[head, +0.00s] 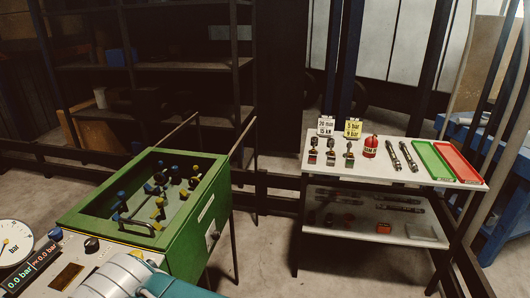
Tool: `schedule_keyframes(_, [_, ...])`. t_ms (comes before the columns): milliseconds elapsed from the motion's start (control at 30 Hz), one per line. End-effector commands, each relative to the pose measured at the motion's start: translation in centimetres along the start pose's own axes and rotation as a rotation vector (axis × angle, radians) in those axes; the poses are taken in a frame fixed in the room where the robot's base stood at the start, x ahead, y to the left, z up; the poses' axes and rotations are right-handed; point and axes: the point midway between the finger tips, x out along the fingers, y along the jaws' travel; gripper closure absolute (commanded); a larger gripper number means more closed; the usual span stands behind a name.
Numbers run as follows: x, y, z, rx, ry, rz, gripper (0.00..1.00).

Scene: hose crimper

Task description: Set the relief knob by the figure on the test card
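A yellow card (352,128) with two lines ending in "bar" stands on the table at the right; its figures are too small to read surely. A white card (326,126) beside it seems to read "20 mm" and "15 kN". A green machine (205,225) stands at the lower left. On its front panel are a black knob (92,245) and another dark knob (56,234); I cannot tell which is the relief knob. A round bar gauge (14,242) and a display (36,264) reading 0.0 bar are left of them. My arm covers part of the panel; my gripper is not visible.
The white table (390,178) holds several fittings, a red bottle (370,146), two dark hoses (402,156), a green tray (430,160) and a red tray (459,162). A lower shelf (375,225) holds more parts. Bare floor lies between machine and table.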

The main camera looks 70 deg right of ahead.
Motion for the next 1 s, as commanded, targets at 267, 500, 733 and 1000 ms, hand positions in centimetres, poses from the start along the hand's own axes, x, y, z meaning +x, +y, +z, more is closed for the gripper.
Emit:
schedule_keyframes(267, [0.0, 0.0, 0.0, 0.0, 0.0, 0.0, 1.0])
schedule_keyframes(500, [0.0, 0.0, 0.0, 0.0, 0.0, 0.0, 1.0])
schedule_keyframes(733, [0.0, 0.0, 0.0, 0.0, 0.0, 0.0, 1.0])
schedule_keyframes(1000, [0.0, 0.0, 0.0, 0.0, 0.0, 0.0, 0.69])
